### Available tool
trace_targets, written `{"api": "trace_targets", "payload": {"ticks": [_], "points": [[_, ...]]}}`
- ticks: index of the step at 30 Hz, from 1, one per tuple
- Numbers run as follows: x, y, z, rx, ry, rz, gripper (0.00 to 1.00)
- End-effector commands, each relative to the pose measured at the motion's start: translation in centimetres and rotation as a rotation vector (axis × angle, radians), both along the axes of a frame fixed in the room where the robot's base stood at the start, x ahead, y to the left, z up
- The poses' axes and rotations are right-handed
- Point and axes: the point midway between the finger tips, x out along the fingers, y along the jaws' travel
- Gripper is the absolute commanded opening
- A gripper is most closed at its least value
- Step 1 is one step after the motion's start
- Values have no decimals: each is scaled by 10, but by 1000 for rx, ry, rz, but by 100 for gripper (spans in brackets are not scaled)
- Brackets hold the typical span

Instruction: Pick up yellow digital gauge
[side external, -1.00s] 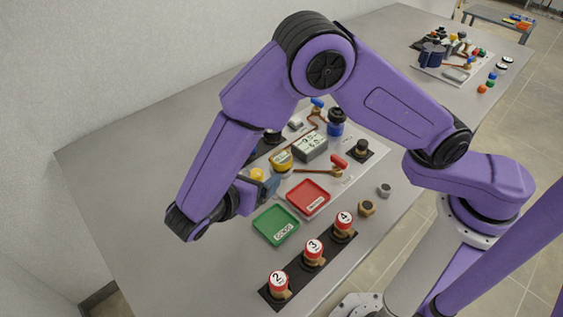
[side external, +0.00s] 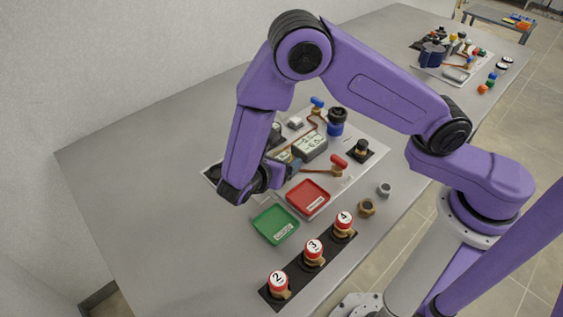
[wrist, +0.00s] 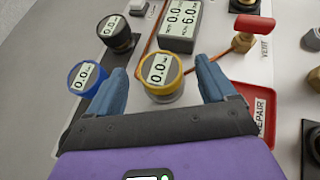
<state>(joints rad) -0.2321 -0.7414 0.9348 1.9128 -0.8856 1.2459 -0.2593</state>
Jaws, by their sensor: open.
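The yellow digital gauge (wrist: 163,76) is a round device with a yellow rim and a display reading 0.0. My gripper is open and empty. In the side view my gripper (side external: 284,169) is low over the panel, and my arm hides most of the yellow gauge. Whether the fingertips are level with the gauge's body I cannot tell.
A blue-rimmed gauge (wrist: 87,77) is close beside the left finger. A black gauge (wrist: 116,32) and a grey two-line display box (wrist: 179,22) stand beyond. A red tray (side external: 308,197), a green tray (side external: 275,225) and numbered red-capped fittings (side external: 314,248) are nearer the front.

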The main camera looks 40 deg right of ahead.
Motion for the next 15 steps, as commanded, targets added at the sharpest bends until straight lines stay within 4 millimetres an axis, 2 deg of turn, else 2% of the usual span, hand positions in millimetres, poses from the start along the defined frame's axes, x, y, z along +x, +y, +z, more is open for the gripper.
{"api": "trace_targets", "payload": {"ticks": [8,9,11,12,15], "points": [[1,-3,-2,0,-1,0,84],[1,-3,-2,0,-1,0,78],[1,-3,-2,0,-1,0,58],[1,-3,-2,0,-1,0,45],[1,-3,-2,0,-1,0,16]]}}
